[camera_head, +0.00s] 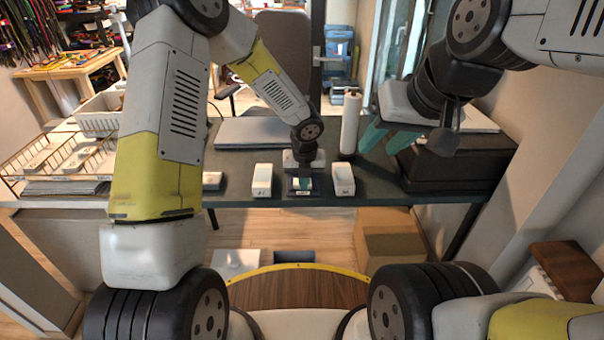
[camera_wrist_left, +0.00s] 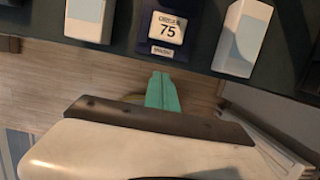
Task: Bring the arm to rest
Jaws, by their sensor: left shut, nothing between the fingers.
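My left gripper (camera_head: 303,182) is over the front of the dark table, with its teal fingers shut and empty. In the left wrist view its closed fingers (camera_wrist_left: 162,90) show just below the table edge, apart from the dark block. The dark block with a white label reading 75 (camera_wrist_left: 166,28) lies on the table; the head view shows it partly behind the fingers. My right gripper (camera_head: 388,140) is raised at the right, above the black case; its two teal fingers appear spread apart with nothing seen between them.
White blocks stand left (camera_head: 262,181) and right (camera_head: 342,180) of the dark block. A black case (camera_head: 450,170) is on the right of the table (camera_head: 232,185). A wire rack (camera_head: 20,175) is at left.

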